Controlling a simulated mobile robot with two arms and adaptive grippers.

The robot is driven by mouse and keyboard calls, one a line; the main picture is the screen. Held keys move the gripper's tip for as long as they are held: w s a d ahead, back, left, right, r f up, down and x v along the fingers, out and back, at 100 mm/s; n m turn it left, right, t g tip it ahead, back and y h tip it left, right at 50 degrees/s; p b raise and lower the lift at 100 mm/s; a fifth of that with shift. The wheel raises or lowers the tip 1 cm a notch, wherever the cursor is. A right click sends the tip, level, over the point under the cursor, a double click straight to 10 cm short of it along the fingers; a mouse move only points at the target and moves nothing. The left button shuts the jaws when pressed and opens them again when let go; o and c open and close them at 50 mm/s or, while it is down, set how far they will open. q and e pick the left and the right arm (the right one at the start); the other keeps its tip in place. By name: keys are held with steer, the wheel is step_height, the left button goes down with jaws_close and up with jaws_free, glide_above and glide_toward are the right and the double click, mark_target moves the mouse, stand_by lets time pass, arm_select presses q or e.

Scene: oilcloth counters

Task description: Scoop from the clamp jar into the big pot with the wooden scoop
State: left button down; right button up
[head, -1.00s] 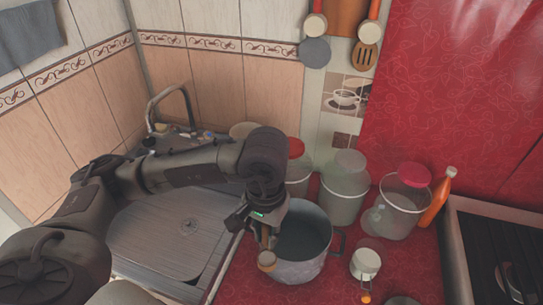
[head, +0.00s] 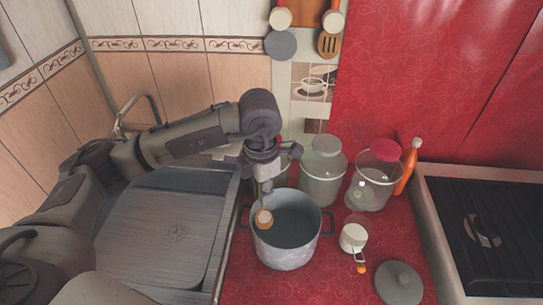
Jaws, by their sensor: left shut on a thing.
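The big pot (head: 287,256) is grey with two side handles and stands open on the red counter. My left gripper (head: 263,182) is shut on the wooden scoop (head: 264,219), whose round light-brown end shows at the left part of the pot's opening. Whether the scoop touches the pot or carries anything is unclear. A small whitish container (head: 353,237) with a thin wire and an orange tip stands nearer. I cannot tell which is the clamp jar. My right gripper is out of view.
A pale-lidded jar (head: 322,178) stands behind the pot. An orange bottle (head: 408,167) is beside the red-lidded jar. A round grey lid (head: 399,283) lies front right. The sink (head: 165,235) is left, the stove (head: 490,235) right.

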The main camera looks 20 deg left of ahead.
arm_select(q)
steer(key=w+r+n+p, duration=0.1)
steer(key=w+n, duration=0.2)
steer(key=n, duration=1)
steer(key=w+r+n+p, duration=0.1)
steer(key=w+n, duration=0.3)
steer(key=n, duration=1)
steer(key=shift+w+a+r+p, duration=0.15)
steer(key=shift+a+r+p, duration=0.15)
steer(key=shift+a+p, duration=0.15)
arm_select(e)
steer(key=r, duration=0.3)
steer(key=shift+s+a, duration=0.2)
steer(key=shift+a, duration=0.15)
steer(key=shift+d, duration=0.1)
arm_select(q)
steer(key=shift+d, duration=0.1)
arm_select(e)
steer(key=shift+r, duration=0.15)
